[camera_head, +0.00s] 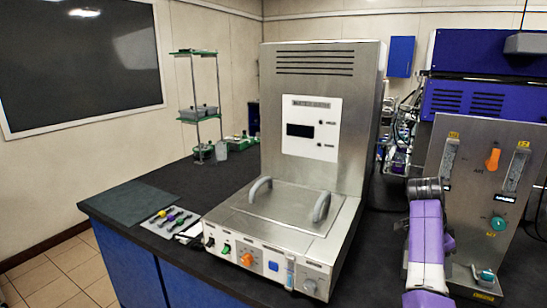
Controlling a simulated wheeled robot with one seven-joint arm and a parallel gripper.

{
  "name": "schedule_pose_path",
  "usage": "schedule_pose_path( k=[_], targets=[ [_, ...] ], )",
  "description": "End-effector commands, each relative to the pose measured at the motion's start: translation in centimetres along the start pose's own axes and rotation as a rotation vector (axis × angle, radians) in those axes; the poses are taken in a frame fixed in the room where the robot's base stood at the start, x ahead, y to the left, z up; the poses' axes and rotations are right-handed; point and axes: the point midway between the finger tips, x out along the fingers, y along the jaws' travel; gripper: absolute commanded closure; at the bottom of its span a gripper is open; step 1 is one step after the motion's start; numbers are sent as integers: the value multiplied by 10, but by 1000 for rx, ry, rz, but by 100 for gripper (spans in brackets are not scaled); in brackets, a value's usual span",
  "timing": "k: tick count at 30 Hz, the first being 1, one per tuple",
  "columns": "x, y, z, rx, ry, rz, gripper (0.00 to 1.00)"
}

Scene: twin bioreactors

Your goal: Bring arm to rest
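My arm (426,235), purple and white with a dark ringed joint at its top, rises from the bottom edge at the right in the head view. It stands in front of the right-hand steel panel and hides part of it. I cannot make out any gripper fingers, and nothing held shows. From this one view I cannot tell whether the arm touches the panel or the bench.
A steel bench unit (225,226) with two grey handles and front knobs stands left of my arm. The steel panel (474,160) has flow tubes and coloured knobs. A green-shelved rack (194,52) and small coloured tools (172,216) are farther left. The dark bench (150,190) has bare room at left.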

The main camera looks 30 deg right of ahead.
Motion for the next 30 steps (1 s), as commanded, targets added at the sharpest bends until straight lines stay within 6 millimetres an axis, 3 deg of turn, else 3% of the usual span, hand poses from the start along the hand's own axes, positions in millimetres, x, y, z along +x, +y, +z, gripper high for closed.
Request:
schedule_pose_path(
  k=[11, 17, 23, 30],
  targets=[
    [-24, -58, -31, -152, 139, -297, 50],
    [-31, -81, -23, -304, 281, -495, 50],
    [-38, -83, 28, -528, 470, -730, 50],
    [-58, -42, 118, -774, 662, -998, 50]
  ],
)
